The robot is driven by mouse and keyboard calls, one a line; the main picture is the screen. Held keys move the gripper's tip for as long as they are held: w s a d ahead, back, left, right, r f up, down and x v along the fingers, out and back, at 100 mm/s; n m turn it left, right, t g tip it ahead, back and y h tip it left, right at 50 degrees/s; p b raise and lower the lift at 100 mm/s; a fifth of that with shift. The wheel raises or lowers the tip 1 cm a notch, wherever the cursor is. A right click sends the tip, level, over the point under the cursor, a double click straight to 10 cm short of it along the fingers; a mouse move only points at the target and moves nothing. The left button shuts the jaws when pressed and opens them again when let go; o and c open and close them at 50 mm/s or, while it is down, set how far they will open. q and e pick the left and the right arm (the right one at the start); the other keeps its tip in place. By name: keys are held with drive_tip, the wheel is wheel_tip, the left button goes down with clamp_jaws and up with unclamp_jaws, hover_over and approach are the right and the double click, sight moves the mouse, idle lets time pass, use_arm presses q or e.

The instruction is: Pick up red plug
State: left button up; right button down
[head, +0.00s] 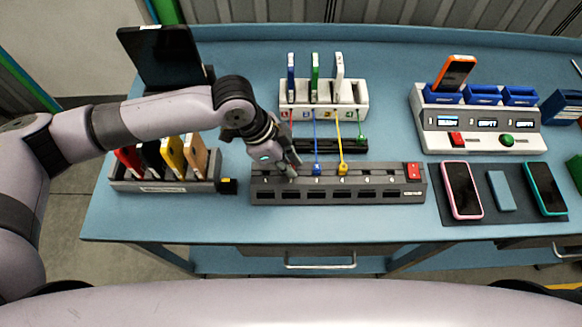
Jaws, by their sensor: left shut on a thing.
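My left gripper (290,170) reaches in from the left and is shut at the left end of the grey power strip (338,194), over its first sockets. A red cable (290,122) runs from the first position of the white rack (322,98) down to the gripper. The red plug itself is mostly hidden by the fingers. I cannot tell whether it touches the strip. A blue plug (317,169) and a yellow plug (342,168) sit at the strip, each with its own cable. A green plug (361,137) lies farther back, by a black holder (330,146). My right gripper is out of view.
A grey tray (165,186) with several coloured upright items stands left of the strip. A red switch (413,170) is at the strip's right end. Phones lie on a dark mat (480,208) at right, before a charging station (480,140). The table's front left is clear.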

use_arm(q)
clamp_jaws()
drive_tip(key=shift+w+r, duration=0.1)
drive_tip(key=shift+r, duration=0.4)
wheel_tip(320, 180, up, 19)
drive_tip(key=b, duration=0.3)
drive_tip(key=shift+r+p, duration=0.75)
drive_tip(key=shift+p, duration=0.35)
wheel_tip(320, 180, up, 3)
drive_tip(key=p, duration=0.4)
idle(0.4)
drive_tip(key=shift+f, duration=0.15)
drive_tip(key=shift+f+b, duration=3.9)
drive_tip(key=shift+f, duration=6.15)
